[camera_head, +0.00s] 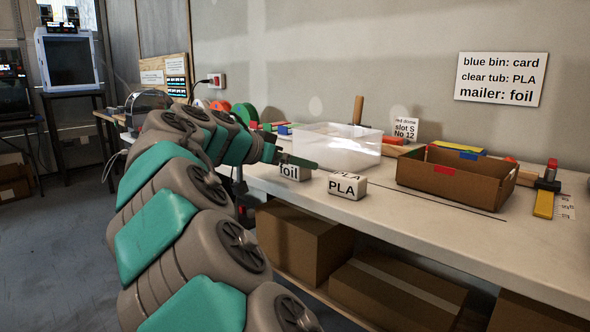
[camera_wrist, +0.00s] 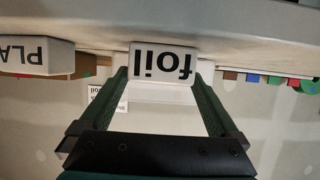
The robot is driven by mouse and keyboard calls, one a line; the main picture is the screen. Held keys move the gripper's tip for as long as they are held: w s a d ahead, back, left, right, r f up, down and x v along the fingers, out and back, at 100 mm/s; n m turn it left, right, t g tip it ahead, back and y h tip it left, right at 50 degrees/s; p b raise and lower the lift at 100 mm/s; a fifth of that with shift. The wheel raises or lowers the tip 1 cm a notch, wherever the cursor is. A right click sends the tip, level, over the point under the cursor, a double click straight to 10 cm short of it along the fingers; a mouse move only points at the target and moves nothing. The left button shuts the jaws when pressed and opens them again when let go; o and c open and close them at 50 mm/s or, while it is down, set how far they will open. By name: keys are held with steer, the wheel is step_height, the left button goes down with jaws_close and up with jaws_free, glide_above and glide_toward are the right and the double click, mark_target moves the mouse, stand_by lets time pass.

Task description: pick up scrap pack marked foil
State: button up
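The scrap pack marked foil (camera_head: 289,173) is a small white block with black lettering on the bench near its front edge. In the wrist view, which is upside down, the foil pack (camera_wrist: 162,64) sits straight ahead, between the fingertips. My gripper (camera_wrist: 163,72) is open, with one dark green finger on each side of the pack and a small gap visible. In the head view my gripper (camera_head: 300,162) is at the pack, partly covering its top. A similar white pack marked PLA (camera_head: 346,187) stands to the right, apart from it; it also shows in the wrist view (camera_wrist: 36,56).
A clear tub (camera_head: 335,148) stands behind the packs. A wall sign (camera_head: 501,79) reads "mailer: foil". Cardboard boxes (camera_head: 395,292) are under the bench.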

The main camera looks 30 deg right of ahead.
steer(key=c, duration=0.9)
steer(key=shift+r, duration=0.1)
steer(key=shift+c, duration=0.2)
